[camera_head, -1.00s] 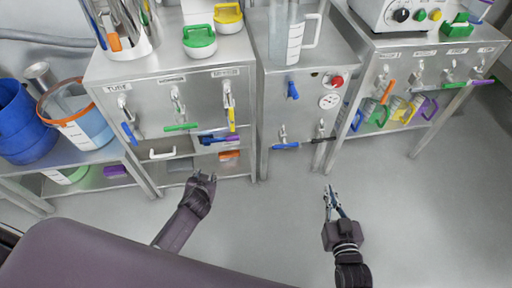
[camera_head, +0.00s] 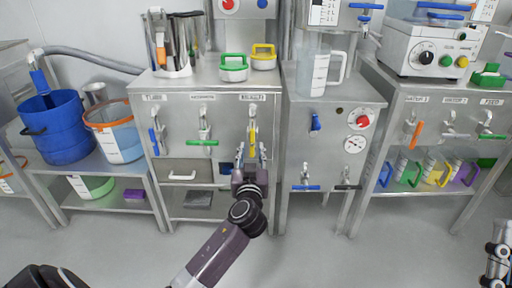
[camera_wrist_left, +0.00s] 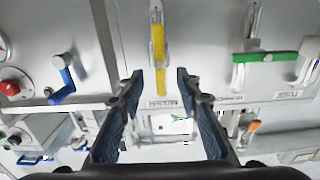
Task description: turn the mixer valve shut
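The mixer valve has a yellow handle (camera_head: 253,131) on the front of the steel cabinet, under the rightmost label of its row. The handle also shows in the left wrist view (camera_wrist_left: 159,46), standing upright, in line with its pipe. The mixer label (camera_wrist_left: 162,103) shows upside down there. My left gripper (camera_head: 251,158) is in front of this valve. In the wrist view its fingers (camera_wrist_left: 160,76) are spread, with the handle's end seen between the tips; contact cannot be told. My right gripper (camera_head: 497,252) is partly cut off at the right edge, its finger state unclear.
A green handle (camera_head: 202,143) lies crosswise and a blue one (camera_head: 154,141) hangs to the left on the same cabinet. Right of it, another cabinet carries a blue lever (camera_head: 316,122) and red knob (camera_head: 362,122). The floor in front is clear.

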